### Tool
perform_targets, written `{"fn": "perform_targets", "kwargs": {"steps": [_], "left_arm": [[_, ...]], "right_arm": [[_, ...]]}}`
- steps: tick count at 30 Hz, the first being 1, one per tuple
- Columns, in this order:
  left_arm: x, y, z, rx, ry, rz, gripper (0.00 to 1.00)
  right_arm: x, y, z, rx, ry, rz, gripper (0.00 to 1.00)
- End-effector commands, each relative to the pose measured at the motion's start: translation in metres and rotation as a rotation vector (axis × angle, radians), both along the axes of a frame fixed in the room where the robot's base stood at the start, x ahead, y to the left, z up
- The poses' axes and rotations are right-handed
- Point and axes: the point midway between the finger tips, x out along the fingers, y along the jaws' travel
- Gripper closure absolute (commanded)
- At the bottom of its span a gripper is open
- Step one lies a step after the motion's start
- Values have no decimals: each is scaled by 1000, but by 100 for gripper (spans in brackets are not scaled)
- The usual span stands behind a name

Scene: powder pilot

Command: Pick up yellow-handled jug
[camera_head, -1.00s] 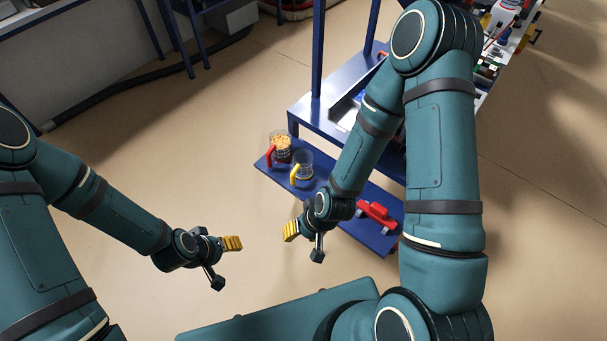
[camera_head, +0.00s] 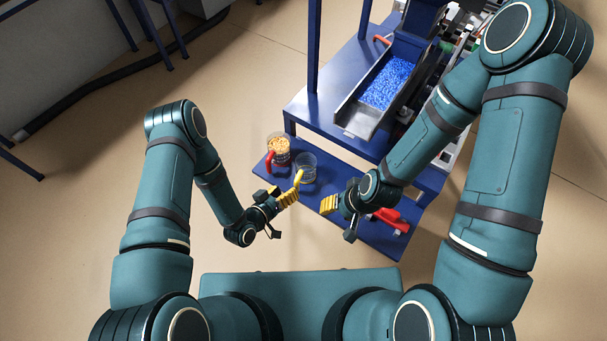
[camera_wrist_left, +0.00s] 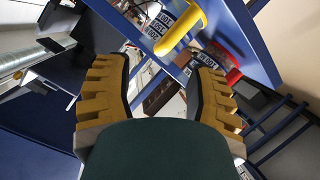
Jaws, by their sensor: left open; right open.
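The yellow-handled jug (camera_head: 307,163) is clear and looks empty. It stands upright on the low blue shelf (camera_head: 340,182), with its yellow handle facing my left gripper. My left gripper (camera_head: 284,199) is open and empty, just in front of the handle in the head view. In the left wrist view, the handle (camera_wrist_left: 181,31) shows beyond and between the two open fingers (camera_wrist_left: 160,65), towards the top; I see no contact. My right gripper (camera_head: 331,206) is open and empty, over the shelf to the right of the jug.
A red-handled jug (camera_head: 279,146) with orange-yellow pellets stands close to the left of the clear jug. A red object (camera_head: 391,220) lies on the shelf under my right arm. Behind are a blue table (camera_head: 318,104), its upright post and a tray of blue pellets (camera_head: 388,84).

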Motion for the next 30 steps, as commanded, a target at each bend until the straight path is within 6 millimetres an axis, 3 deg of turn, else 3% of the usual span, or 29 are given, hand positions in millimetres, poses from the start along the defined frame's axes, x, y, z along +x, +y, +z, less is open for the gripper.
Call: {"fn": "perform_targets", "kwargs": {"steps": [4,11,21,30], "left_arm": [[18,-15,-9,0,-2,-2,44],[31,-24,-12,0,0,0,44],[68,-45,-20,0,0,0,44],[74,-49,-21,1,2,1,44]], "right_arm": [[1,0,-6,0,-3,-1,53],[2,0,-9,-1,-5,-2,53],[4,-1,-21,-2,-10,-3,53],[5,-1,-21,-3,-11,-3,53]]}}
